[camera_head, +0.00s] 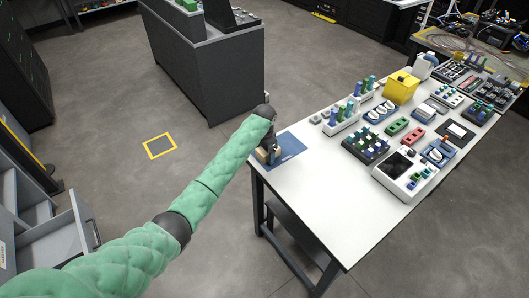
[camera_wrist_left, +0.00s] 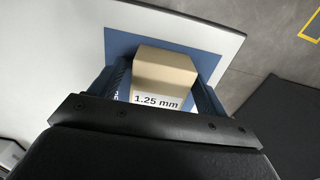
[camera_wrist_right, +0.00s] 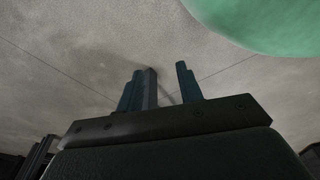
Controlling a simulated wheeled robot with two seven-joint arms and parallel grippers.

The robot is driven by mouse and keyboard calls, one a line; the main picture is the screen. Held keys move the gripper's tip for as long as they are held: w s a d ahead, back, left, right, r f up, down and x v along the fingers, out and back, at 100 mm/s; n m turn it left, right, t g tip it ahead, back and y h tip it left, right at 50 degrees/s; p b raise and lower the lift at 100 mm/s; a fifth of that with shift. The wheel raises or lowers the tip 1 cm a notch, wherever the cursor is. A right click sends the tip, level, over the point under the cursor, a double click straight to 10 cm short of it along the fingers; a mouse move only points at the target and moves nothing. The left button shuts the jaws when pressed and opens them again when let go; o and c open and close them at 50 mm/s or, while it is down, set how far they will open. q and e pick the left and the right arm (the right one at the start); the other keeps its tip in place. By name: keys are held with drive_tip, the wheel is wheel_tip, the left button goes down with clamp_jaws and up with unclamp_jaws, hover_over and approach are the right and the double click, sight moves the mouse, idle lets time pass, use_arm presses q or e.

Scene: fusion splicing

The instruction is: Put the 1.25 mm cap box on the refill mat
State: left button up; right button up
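The 1.25 mm cap box (camera_wrist_left: 165,72) is a small tan box with a white "1.25 mm" label. It is between the fingers of my left gripper (camera_wrist_left: 163,85), which look closed against its sides. In the head view the box (camera_head: 263,155) is at the blue refill mat (camera_head: 291,146), on the table's near left corner. The mat also shows around the box in the left wrist view (camera_wrist_left: 118,42). I cannot tell whether the box's underside touches the mat. My right gripper (camera_wrist_right: 168,85) is empty, with a gap between its fingers, above bare floor.
The white table (camera_head: 310,190) is clear beside the mat. Farther right are racks of bottles (camera_head: 345,118), a yellow box (camera_head: 401,87), a white device with a dark screen (camera_head: 398,165) and several trays. A grey cabinet (camera_head: 215,80) stands beyond. Yellow tape marks a floor square (camera_head: 159,146).

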use_arm(q)
drive_tip(key=shift+r, duration=0.1)
drive_tip(key=shift+r, duration=0.2)
wheel_tip(320, 180, up, 2)
drive_tip(key=shift+r+b, duration=0.1)
drive_tip(key=shift+b, duration=0.65)
wheel_tip(320, 180, up, 10)
drive_tip(key=b, duration=0.3)
drive_tip(key=shift+f, duration=0.25)
use_arm(e)
drive_tip(key=w+a+r, duration=0.3)
drive_tip(key=w+r, duration=0.2)
drive_tip(key=r, duration=0.2)
drive_tip(key=shift+w+a+r, duration=0.15)
drive_tip(key=shift+a+r, duration=0.05)
drive_tip(key=shift+a, duration=0.15)
